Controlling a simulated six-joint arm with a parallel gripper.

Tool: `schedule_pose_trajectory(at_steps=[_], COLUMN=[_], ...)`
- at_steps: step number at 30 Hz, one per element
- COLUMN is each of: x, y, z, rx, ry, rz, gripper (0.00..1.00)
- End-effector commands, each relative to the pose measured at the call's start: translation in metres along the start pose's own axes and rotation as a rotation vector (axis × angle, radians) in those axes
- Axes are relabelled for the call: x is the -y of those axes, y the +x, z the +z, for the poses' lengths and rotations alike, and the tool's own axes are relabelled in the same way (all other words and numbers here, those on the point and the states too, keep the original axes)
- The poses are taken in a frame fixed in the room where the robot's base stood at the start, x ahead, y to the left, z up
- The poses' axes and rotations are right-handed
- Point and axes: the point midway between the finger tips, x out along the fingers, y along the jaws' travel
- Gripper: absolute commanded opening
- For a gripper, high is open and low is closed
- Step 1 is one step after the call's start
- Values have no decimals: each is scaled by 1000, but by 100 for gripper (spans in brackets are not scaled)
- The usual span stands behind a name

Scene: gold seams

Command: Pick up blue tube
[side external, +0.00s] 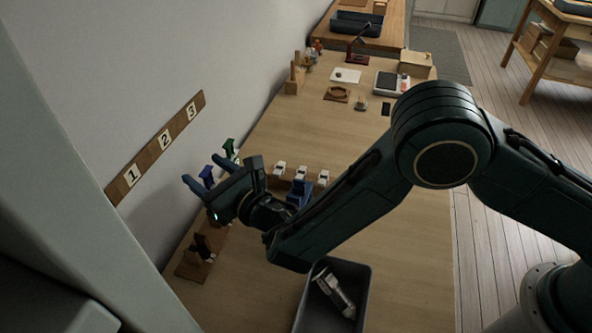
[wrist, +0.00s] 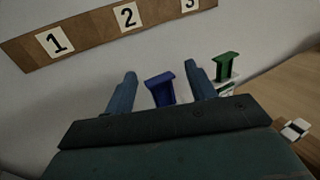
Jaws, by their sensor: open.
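The blue tube (wrist: 161,90) shows in the wrist view between the two blue fingers of my gripper (wrist: 159,76), with a wide flat top. Its lower part is hidden behind my gripper's body. In the side view the blue tube (side external: 207,175) stands near the wall, and my gripper (side external: 205,171) reaches toward it with a finger on either side. The fingers are open, and gaps show between them and the tube in the wrist view. I cannot tell how deep the tube sits between them.
A green tube (wrist: 227,66) stands just right of the right finger. A wooden holder with a dark piece (side external: 203,247) is nearer. Several small white-topped items (side external: 301,173) stand to the right. A grey bin (side external: 365,292) holds a pale object. A numbered board (side external: 155,150) is on the wall.

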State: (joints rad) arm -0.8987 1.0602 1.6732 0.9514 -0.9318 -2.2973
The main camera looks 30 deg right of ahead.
Motion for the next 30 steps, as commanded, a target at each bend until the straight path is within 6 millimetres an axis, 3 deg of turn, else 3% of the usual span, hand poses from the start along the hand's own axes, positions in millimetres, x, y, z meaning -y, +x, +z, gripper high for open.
schedule_pose_trajectory(at_steps=[8,20,30], x=[0,0,0], y=[0,0,0], z=[-19,-27,-63], rx=[-2,-1,-3], ry=[-1,-1,-1], rz=[1,0,0], gripper=[56,56,56])
